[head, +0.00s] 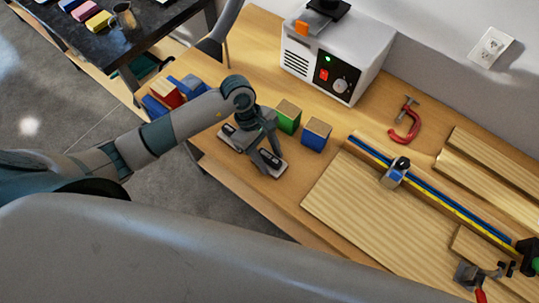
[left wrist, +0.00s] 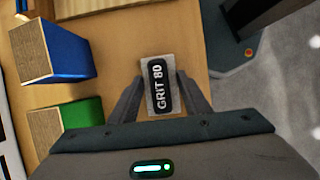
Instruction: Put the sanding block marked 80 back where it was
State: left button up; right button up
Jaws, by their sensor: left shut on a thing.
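The sanding block marked GRIT 80 (left wrist: 158,70) is pale grey with a black label and white lettering. In the left wrist view it sits between the two fingers of my left gripper (left wrist: 157,98), which is shut on it. In the head view my left gripper (head: 255,150) is over the near left part of the workbench, and the block is hidden beneath it. Whether the block touches the bench cannot be told. My right gripper is not in view.
A green block (head: 288,115) and a blue block (head: 316,133) with wooden tops stand close to the gripper's right. Red and blue blocks (head: 168,94) lie to its left. A white machine (head: 335,60), a red clamp (head: 406,122) and boards (head: 350,200) occupy the bench.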

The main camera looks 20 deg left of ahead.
pick_arm(q)
jog(key=shift+f, duration=0.1)
jog(key=o, duration=1.3)
jog(key=shift+a+r, duration=0.1)
jog(key=shift+r, duration=0.15)
jog(key=b+v, duration=0.4)
jog(key=v, duration=0.7)
jog(key=shift+r+b, duration=0.4)
